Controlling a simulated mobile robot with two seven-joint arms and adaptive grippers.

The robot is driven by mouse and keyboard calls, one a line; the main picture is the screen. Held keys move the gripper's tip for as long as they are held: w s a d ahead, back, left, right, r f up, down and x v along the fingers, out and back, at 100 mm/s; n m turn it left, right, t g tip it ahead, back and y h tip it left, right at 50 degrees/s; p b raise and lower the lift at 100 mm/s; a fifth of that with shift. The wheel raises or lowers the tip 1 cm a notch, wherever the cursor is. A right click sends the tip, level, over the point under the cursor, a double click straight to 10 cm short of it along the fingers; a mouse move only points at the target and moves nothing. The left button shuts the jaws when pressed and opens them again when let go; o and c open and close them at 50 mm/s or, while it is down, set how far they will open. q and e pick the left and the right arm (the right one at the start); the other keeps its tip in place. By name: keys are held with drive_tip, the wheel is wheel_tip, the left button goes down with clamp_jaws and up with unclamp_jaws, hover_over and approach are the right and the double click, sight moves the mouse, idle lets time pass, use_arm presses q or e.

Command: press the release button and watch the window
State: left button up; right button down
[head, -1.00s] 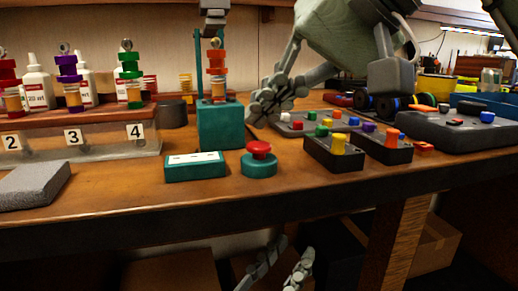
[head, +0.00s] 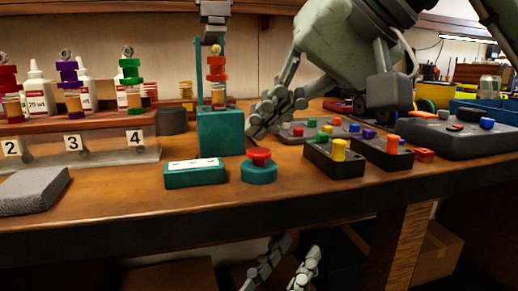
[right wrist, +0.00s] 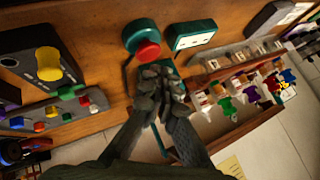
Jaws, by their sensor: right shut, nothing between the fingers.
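A red button (head: 259,155) on a round teal base stands near the table's front. It also shows in the right wrist view (right wrist: 148,51). A teal box (head: 195,173) with a marked white panel lies left of it; that panel may be the window. My right gripper (head: 258,128) is shut and empty, behind the button and beside the teal stand (head: 220,133). In the right wrist view its fingertips (right wrist: 160,76) appear just below the button; I cannot tell whether they touch. My left gripper (head: 284,262) is open and empty, below the table edge.
Black control boxes (head: 333,161) with coloured knobs stand to the right. A grey block (head: 33,188) and a numbered rack (head: 100,152) with coloured ring stacks are on the left. The table front before the button is clear.

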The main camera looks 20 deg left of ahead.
idle(0.8)
drive_tip(key=shift+f+b, duration=0.4)
drive_tip(key=shift+b, duration=0.05)
